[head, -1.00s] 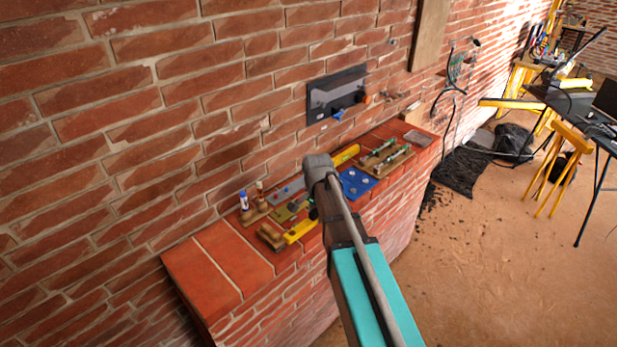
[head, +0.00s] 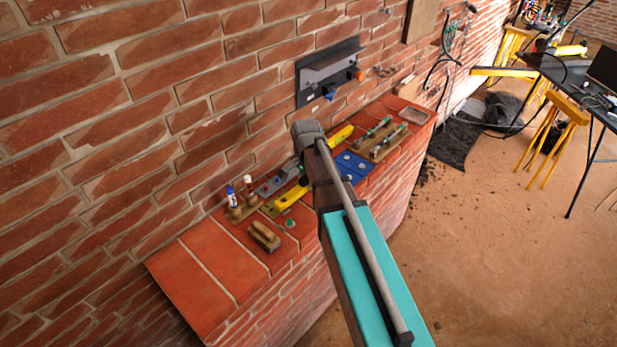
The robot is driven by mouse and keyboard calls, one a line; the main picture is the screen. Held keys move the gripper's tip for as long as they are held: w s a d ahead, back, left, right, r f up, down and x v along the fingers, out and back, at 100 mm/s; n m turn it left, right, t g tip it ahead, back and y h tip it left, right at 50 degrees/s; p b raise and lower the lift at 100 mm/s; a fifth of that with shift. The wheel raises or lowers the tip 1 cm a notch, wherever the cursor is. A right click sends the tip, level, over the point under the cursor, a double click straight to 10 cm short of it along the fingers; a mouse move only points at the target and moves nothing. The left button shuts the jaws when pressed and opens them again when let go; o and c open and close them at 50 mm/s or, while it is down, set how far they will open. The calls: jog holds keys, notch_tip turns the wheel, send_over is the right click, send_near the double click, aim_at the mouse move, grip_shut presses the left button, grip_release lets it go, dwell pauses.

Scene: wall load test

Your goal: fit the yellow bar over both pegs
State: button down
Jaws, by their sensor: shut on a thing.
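A yellow bar (head: 291,196) shows at the left of my arm, over the ledge, slanting up to the right. My gripper (head: 303,181) is mostly hidden behind my arm; only a small dark part shows at the bar, and it is shut on the bar. A dark panel (head: 312,73) with a grey bar-shaped area is on the brick wall, above and right of the bar. A blue peg (head: 329,93) is at its lower edge and an orange peg (head: 357,74) at its right. The bar is apart from both pegs.
The brick ledge (head: 190,282) holds a wooden-handled block (head: 264,236), small bottles (head: 232,196), a blue plate (head: 352,166), a wooden tray with green-handled tools (head: 382,140) and a grey tray (head: 411,116). Another yellow piece (head: 341,133) shows right of my arm. The ledge's left end is clear.

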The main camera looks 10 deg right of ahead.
jog(key=shift+w+a, duration=0.1)
jog(key=shift+a, duration=0.1)
jog(key=shift+w+d+f, duration=0.1)
jog(key=shift+d, duration=0.1)
jog(key=shift+w+d, duration=0.3)
jog(key=shift+d, duration=0.55)
jog(key=shift+f+b, duration=0.3)
jog(key=shift+b, duration=0.05)
jog(key=b, duration=0.7)
send_over(311, 207)
jog(key=shift+w+f, duration=0.2)
jog(key=shift+f, duration=3.15)
jog(key=shift+f+b, duration=1.15)
jog(key=shift+f, duration=0.15)
jog(key=shift+s, duration=0.1)
